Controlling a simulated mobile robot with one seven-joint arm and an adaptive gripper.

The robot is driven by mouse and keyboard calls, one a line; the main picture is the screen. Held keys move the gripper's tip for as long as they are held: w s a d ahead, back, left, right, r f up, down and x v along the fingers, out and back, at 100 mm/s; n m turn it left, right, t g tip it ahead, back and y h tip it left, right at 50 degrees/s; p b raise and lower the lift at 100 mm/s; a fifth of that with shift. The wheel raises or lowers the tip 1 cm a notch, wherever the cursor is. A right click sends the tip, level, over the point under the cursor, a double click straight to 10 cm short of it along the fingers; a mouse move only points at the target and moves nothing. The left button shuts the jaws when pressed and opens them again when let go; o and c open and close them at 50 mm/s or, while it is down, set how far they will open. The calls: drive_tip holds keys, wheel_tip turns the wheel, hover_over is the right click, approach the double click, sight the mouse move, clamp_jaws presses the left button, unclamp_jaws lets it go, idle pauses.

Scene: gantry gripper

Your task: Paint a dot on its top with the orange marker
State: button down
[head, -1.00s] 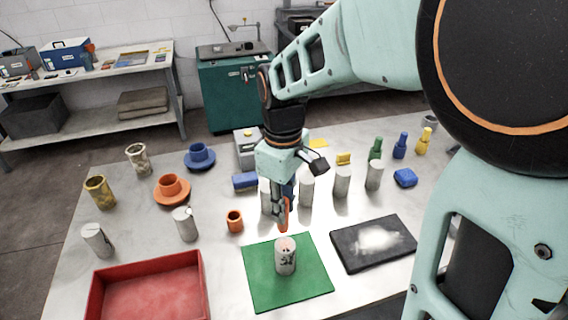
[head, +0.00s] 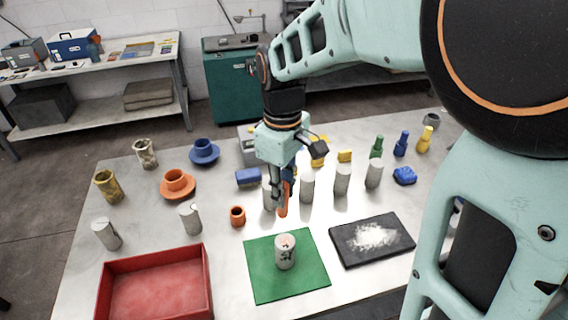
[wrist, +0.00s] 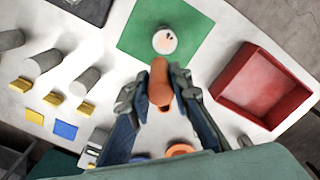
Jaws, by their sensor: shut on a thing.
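A white cylinder (head: 285,252) with dark markings on its side stands upright on a green mat (head: 260,290). In the wrist view the cylinder's pale top (wrist: 164,41) shows small dark and reddish marks, too small to make out clearly. My gripper (head: 284,188) is shut on the orange marker (head: 283,206), which points down. The marker's lower end is above the cylinder and apart from it. In the wrist view the marker (wrist: 160,82) lies between my two fingers, just below the cylinder in the picture.
A red tray (head: 208,280) is at the front left and a black pad with white powder (head: 345,257) at the right. A small orange cup (head: 237,217) stands behind the mat's left side.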

drive_tip(key=shift+f+b, duration=0.1)
drive_tip(key=shift+b, duration=0.2)
drive_tip(key=shift+w+f+b, duration=0.1)
drive_tip(key=shift+f+b, duration=0.1)
drive_tip(key=shift+b, duration=1.3)
drive_tip(key=shift+r+b, duration=0.15)
drive_tip(key=shift+b, duration=0.2)
